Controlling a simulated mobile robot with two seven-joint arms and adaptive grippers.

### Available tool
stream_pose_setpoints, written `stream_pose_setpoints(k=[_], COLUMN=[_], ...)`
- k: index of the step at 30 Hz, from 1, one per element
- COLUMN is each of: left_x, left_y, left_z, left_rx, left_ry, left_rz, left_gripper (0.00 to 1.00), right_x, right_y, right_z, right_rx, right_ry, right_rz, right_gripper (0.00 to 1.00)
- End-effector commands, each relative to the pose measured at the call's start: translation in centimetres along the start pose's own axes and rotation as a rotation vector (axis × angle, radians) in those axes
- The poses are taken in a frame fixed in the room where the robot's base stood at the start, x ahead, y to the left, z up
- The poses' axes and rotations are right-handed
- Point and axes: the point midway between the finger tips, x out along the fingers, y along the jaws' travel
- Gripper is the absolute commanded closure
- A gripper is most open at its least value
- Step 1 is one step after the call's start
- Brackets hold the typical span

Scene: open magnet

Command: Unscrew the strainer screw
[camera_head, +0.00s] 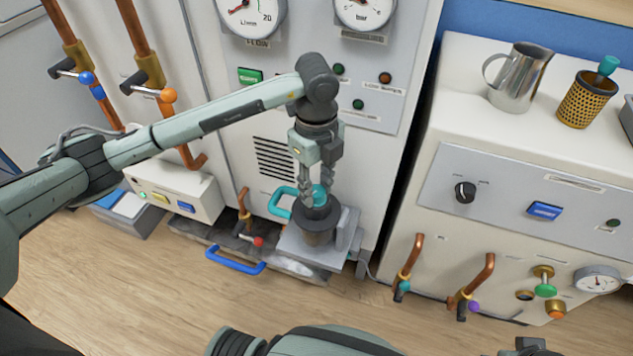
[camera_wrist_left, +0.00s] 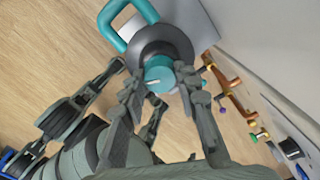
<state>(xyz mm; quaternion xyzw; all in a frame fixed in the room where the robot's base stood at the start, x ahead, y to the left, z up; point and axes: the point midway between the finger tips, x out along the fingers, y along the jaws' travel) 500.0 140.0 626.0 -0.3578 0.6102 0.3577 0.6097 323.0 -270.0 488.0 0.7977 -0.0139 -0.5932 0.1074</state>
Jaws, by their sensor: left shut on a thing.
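The strainer (camera_head: 317,232) is a short dark cylinder with a wide dark collar, standing upright on a grey block before the cabinet. Its screw is a teal round knob (camera_head: 320,192) on top, and shows in the wrist view (camera_wrist_left: 160,74) with a small white mark. My left gripper (camera_head: 316,196) points down from above, its two fingers on opposite sides of the knob, shut on it. The fingers partly cover the knob in the head view.
A teal handle (camera_head: 281,203) loops beside the strainer on the left. A blue handle (camera_head: 235,262) and small copper valves stand left of it. The cabinet wall is close behind. A white machine (camera_head: 470,235) with copper pipes stands right. Wooden floor in front is free.

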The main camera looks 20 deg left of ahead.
Motion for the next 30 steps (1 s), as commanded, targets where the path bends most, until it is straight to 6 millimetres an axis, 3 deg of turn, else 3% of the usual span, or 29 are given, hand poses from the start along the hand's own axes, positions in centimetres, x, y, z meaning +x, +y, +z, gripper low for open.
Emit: stream_pose_setpoints(k=[15, 30], left_x=[-0.3, -0.1], left_y=[0.0, -0.1], left_z=[0.1, 0.1], left_rx=[-0.461, -0.673], left_ry=[-0.001, -0.001], left_rz=[-0.001, -0.002], left_gripper=[0.99, 0.99], right_x=[5.0, 7.8], right_y=[-1.0, -1.7], right_z=[0.9, 2.0], right_rx=[0.001, 0.003], right_ry=[-0.025, -0.036], right_rz=[-0.030, -0.048], right_gripper=[0.60, 0.60])
